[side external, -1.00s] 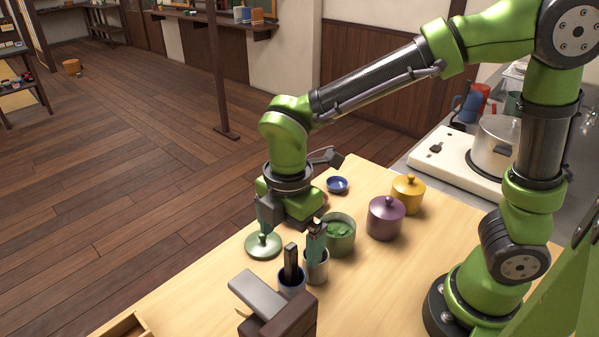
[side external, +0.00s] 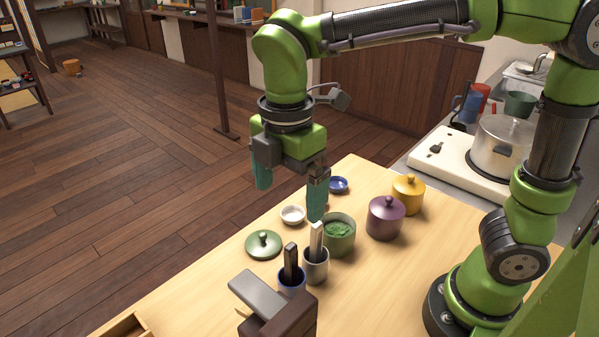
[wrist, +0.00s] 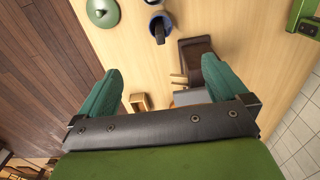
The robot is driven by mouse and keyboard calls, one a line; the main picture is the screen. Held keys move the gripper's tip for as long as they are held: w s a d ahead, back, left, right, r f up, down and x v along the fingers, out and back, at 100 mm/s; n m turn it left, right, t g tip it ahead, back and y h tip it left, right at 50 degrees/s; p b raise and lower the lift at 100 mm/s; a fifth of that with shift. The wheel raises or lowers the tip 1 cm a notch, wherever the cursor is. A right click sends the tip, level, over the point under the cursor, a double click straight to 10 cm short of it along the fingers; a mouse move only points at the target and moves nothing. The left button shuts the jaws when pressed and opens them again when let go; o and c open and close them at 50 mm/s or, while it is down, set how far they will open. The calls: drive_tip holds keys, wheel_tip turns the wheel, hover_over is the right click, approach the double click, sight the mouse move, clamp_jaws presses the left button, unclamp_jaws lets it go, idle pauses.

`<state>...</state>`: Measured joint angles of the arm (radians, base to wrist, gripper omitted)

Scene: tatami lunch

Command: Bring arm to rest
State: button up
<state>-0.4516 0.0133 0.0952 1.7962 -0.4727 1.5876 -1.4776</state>
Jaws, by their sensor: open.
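My gripper (side external: 290,193) is open and empty, with its two teal fingers apart and pointing down above the far left part of the wooden table (side external: 210,295). Its fingers also show in the wrist view (wrist: 155,85), with nothing between them but table and things further below. The green lid (side external: 264,244) lies on the table below and left of my gripper. The open green pot (side external: 339,236), with green contents, stands below and right of it.
A purple lidded pot (side external: 385,218) and a yellow one (side external: 408,194) stand to the right. A white dish (side external: 293,215) and a blue dish (side external: 338,185) lie behind. A grey cup (side external: 316,268) and a blue cup (side external: 291,282) hold upright items. A dark block stand (side external: 285,318) is in front.

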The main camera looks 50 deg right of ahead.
drive_tip(key=s+d+m+t+y, duration=0.1)
drive_tip(key=s+d+m+t, duration=0.1)
drive_tip(key=d+m, duration=0.5)
drive_tip(key=s+d+m+t+y, duration=0.1)
drive_tip(key=s+d+m+t, duration=0.2)
drive_tip(key=m, duration=1.2)
drive_tip(key=d+t, duration=0.2)
drive_tip(key=d, duration=0.2)
drive_tip(key=shift+s+d+f, duration=0.2)
drive_tip(key=shift+s, duration=0.05)
